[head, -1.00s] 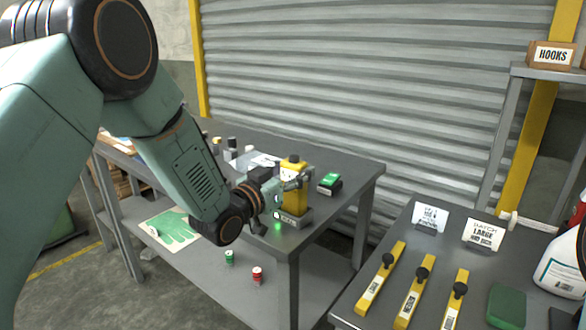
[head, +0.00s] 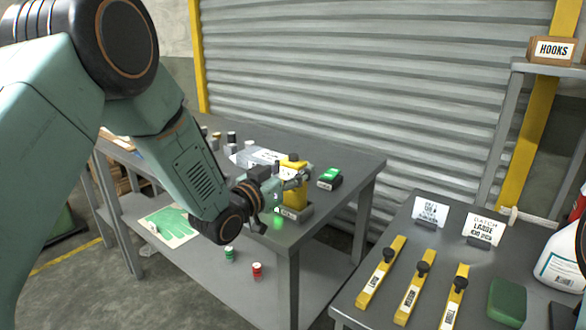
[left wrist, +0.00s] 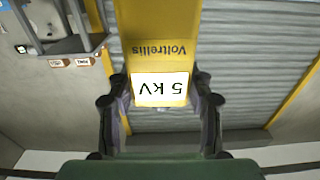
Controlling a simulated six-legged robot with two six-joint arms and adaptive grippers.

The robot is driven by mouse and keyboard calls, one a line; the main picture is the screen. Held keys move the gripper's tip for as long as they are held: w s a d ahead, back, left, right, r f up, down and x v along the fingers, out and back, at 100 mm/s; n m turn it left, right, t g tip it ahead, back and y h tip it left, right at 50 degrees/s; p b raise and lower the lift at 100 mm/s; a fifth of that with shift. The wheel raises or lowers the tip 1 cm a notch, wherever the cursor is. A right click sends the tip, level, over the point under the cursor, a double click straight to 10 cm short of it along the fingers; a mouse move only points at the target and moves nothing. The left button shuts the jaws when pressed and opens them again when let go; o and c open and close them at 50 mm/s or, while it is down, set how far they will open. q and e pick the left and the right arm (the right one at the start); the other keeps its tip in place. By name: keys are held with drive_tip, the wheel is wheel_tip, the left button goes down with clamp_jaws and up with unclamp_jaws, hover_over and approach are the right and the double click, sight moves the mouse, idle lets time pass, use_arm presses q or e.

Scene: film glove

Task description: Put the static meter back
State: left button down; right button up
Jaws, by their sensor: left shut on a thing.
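The static meter is a yellow box with a dark top knob (head: 294,184). It stands upright at the front right corner of the grey table, at a grey holder (head: 293,213); I cannot tell whether it is fully seated. My left gripper (head: 285,184) is shut on it from the left, and a green light glows beside the holder. In the left wrist view the meter (left wrist: 163,48) lies between both fingers of the left gripper (left wrist: 162,100), with an upside-down "5 kV" label. My right gripper is not in view.
A green-topped dark block (head: 330,178) sits close right of the meter. Small bottles (head: 231,138) stand farther back. A glove sheet (head: 169,227) and two small reels (head: 257,271) lie on the lower shelf. The right table holds yellow bars (head: 414,288), signs (head: 484,230) and a white jug (head: 562,262).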

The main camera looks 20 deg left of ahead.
use_arm(q)
drive_tip(key=shift+d+f, duration=0.1)
drive_tip(key=shift+f, duration=0.1)
drive_tip(key=shift+c, duration=2.3)
unclamp_jaws()
drive_tip(key=v, duration=1.2)
drive_tip(key=shift+w, duration=0.15)
